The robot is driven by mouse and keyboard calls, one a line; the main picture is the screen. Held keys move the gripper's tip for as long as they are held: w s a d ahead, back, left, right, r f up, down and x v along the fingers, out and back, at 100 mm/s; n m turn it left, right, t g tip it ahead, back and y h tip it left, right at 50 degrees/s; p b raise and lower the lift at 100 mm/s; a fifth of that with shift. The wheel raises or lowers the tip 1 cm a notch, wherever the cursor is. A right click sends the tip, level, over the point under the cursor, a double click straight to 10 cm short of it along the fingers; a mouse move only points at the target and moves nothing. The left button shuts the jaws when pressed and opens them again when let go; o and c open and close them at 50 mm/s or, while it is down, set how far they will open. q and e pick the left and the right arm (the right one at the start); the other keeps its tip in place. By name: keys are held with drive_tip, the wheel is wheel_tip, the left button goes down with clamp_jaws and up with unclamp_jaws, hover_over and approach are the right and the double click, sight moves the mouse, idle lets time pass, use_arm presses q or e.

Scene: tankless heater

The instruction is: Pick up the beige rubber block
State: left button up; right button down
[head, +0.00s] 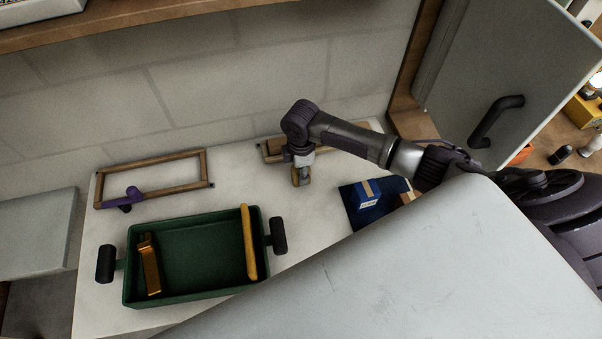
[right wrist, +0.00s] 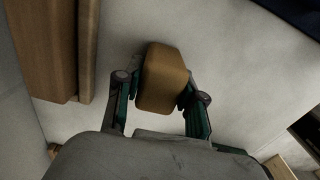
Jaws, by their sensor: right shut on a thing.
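The beige rubber block (right wrist: 164,76) is a tan, chamfered block between the two fingers of my right gripper (right wrist: 161,92) in the right wrist view. The gripper is shut on it. In the head view my right gripper (head: 301,164) points down over the white worktop, with a small part of the block (head: 296,178) showing below it. I cannot tell whether the block touches the worktop. My left gripper is not in view.
A wooden frame (head: 273,150) lies just behind my right gripper, close to the wall. A green tray (head: 190,298) and another wooden frame (head: 180,157) with a purple tool (head: 124,198) are left.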

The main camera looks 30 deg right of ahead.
drive_tip(key=shift+r, duration=0.15)
drive_tip(key=shift+r, duration=0.25)
drive_tip(key=r, duration=0.1)
drive_tip(key=r+b, duration=0.1)
drive_tip(key=r, duration=0.1)
drive_tip(key=shift+s+r, duration=0.3)
drive_tip(key=shift+s, duration=0.1)
drive_tip(key=s+r+b, duration=0.1)
drive_tip(key=s+r, duration=0.5)
drive_tip(key=s, duration=0.5)
drive_tip(key=shift+d+r, duration=0.25)
drive_tip(key=shift+r, duration=0.1)
